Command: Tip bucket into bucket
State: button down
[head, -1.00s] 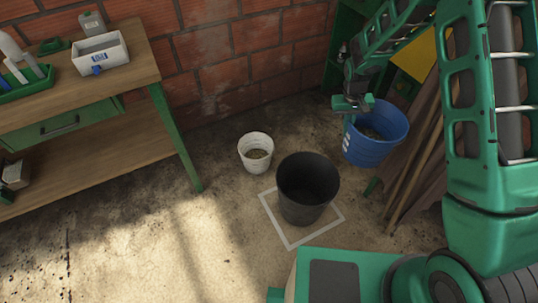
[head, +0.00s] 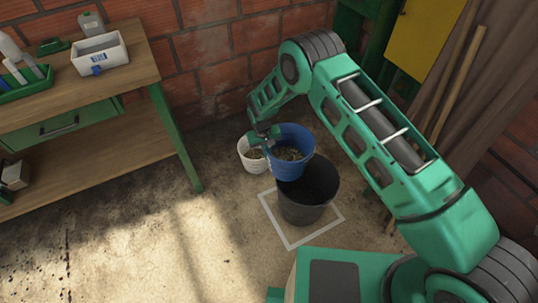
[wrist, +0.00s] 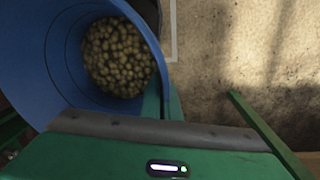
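A blue bucket (head: 291,139) with a heap of small brownish lumps inside is held by my gripper (head: 264,137) at its left rim, above the back of the black bucket. It looks close to upright. In the wrist view the blue bucket (wrist: 40,60) fills the upper left, with the lumps (wrist: 118,57) at its bottom and a finger (wrist: 152,105) against its wall. The black bucket (head: 309,203) stands on the floor inside a white square outline; its visible inside is dark. A small white bucket (head: 250,160) with similar contents stands behind, partly hidden by the blue bucket and my gripper.
A wooden workbench (head: 130,66) with a white box (head: 99,52) stands at the left. A brick wall (head: 215,50) closes the back. Planks (head: 455,85) lean at the right. The floor (head: 150,235) at front left is clear.

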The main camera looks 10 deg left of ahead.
jog(key=shift+w+a+r+t+y, duration=0.15)
jog(key=shift+r+t+y, duration=0.1)
jog(key=shift+r+y, duration=0.85)
jog(key=shift+s+a+r+t+y, duration=0.1)
jog(key=shift+r+t+y, duration=0.35)
jog(key=shift+r, duration=1.15)
jog(key=shift+w+a+r+t+y, duration=0.1)
jog(key=shift+a+r+y, duration=0.05)
jog(key=shift+r+y, duration=1)
jog(key=s+d+t+y, duration=0.3)
jog(key=d+y, duration=0.5)
jog(key=d, duration=0.2)
jog(key=s+d+m+t+y, duration=0.1)
jog(key=s+d+t+y, duration=0.1)
jog(key=d+y, duration=0.7)
jog(key=shift+s+d+r+t, duration=0.35)
jog(key=shift+s+d, duration=0.35)
jog(key=shift+d, duration=0.7)
